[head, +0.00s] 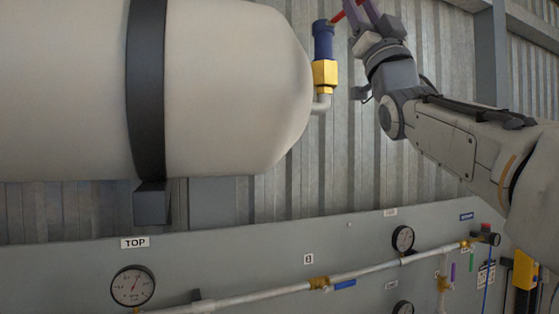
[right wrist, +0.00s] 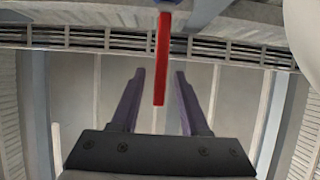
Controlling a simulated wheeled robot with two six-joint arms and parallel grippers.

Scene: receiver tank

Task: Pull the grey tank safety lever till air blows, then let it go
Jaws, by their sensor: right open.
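The grey tank (head: 225,85) fills the upper left of the head view. At its right end stands a safety valve (head: 324,55) with a blue cap and brass body. A red lever (head: 338,17) sticks out from the valve's top toward my right gripper (head: 364,6). In the right wrist view, the red lever (right wrist: 162,60) hangs down between the two purple fingers of my right gripper (right wrist: 159,74), with a gap on each side. The fingers are open and not closed on it. My left gripper is not in view.
A grey panel (head: 230,260) below the tank carries a pressure gauge (head: 133,286), a second gauge (head: 403,238) and a pipe (head: 370,272) with valves. A corrugated wall (head: 270,150) stands behind. A dark strap (head: 147,90) rings the tank.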

